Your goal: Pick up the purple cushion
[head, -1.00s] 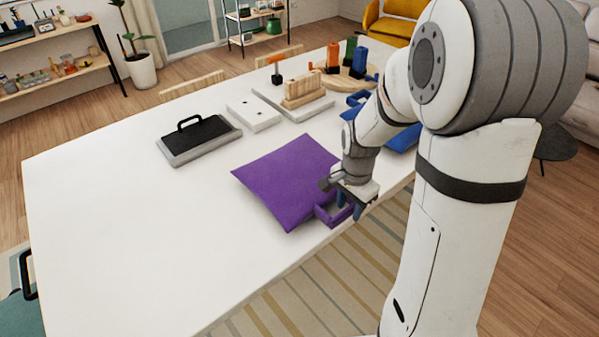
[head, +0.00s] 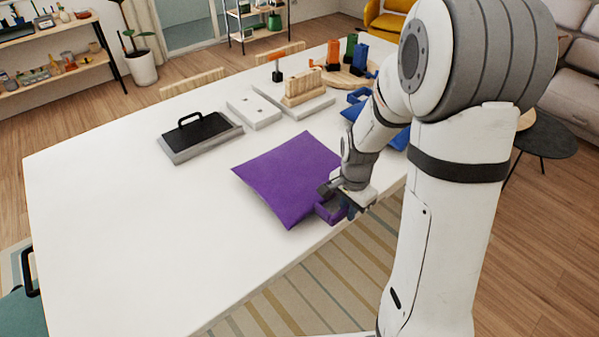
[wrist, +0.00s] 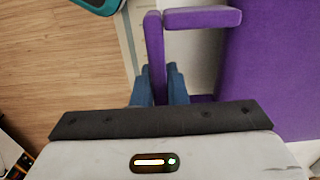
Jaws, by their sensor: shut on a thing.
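The purple cushion (head: 287,179) lies flat on the white table (head: 110,215), close to its front edge. It has a purple loop handle on its near right side. My gripper (head: 343,207) is at that handle, and its blue fingers are shut on it. In the wrist view the fingers (wrist: 159,86) close on both sides of the handle's outer bar (wrist: 154,50). The cushion's body (wrist: 275,70) fills the right of that view. Part of the handle is hidden behind my gripper.
A black-topped tray with a handle (head: 200,138) lies left of the cushion. The table's left part is clear. A dark round side table (head: 545,135) stands at right.

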